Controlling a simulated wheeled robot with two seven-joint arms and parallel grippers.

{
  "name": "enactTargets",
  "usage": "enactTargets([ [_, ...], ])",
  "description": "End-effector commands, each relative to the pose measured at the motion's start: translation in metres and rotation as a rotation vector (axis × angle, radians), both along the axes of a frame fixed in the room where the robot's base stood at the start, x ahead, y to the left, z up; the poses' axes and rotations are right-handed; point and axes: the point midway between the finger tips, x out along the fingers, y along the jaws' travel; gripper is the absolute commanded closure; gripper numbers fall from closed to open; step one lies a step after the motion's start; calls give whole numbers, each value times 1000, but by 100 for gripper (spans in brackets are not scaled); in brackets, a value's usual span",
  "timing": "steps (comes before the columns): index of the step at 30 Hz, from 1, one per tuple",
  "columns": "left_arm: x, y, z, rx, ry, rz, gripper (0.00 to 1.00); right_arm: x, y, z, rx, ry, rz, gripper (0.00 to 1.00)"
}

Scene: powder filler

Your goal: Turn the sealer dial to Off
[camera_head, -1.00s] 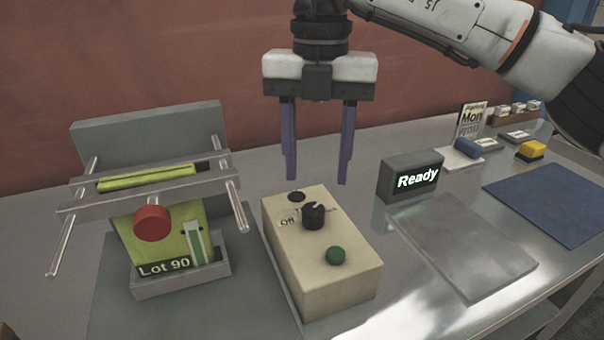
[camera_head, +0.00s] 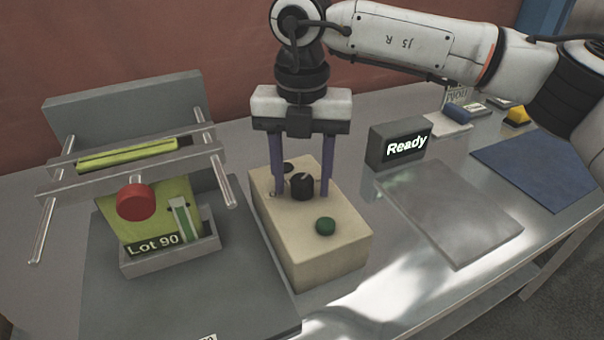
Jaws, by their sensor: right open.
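The sealer dial, a black knob (camera_head: 302,187), sits on top of a beige control box (camera_head: 325,258). A green button (camera_head: 325,226) is in front of it on the same box, and a dark round part (camera_head: 289,168) is behind it. My right gripper (camera_head: 303,190) points down over the box, open, with one purple finger on each side of the knob. I cannot tell whether the fingers touch it. The left finger covers most of the Off label. My left gripper is not in view.
A sealer with metal bars and a red knob (camera_head: 136,202) holds a green Lot 90 pouch (camera_head: 152,243) at left. A Ready display (camera_head: 400,142) stands right of the box. A grey plate (camera_head: 450,215) and blue mat (camera_head: 540,166) lie further right.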

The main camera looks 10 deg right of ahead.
Motion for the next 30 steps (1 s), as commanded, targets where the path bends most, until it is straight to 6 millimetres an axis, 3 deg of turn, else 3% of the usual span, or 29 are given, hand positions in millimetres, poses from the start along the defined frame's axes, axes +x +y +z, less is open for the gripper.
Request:
enactTargets([
  [5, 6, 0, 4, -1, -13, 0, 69, 0, 0, 0, 0, 0, 0, 53],
  [13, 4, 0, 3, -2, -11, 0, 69, 0, 0, 0, 0, 0, 0, 94],
  [23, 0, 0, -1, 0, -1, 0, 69, 0, 0, 0, 1, 0, 49, 94],
  [30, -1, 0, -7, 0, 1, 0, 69, 0, 0, 0, 0, -1, 200, 94],
])
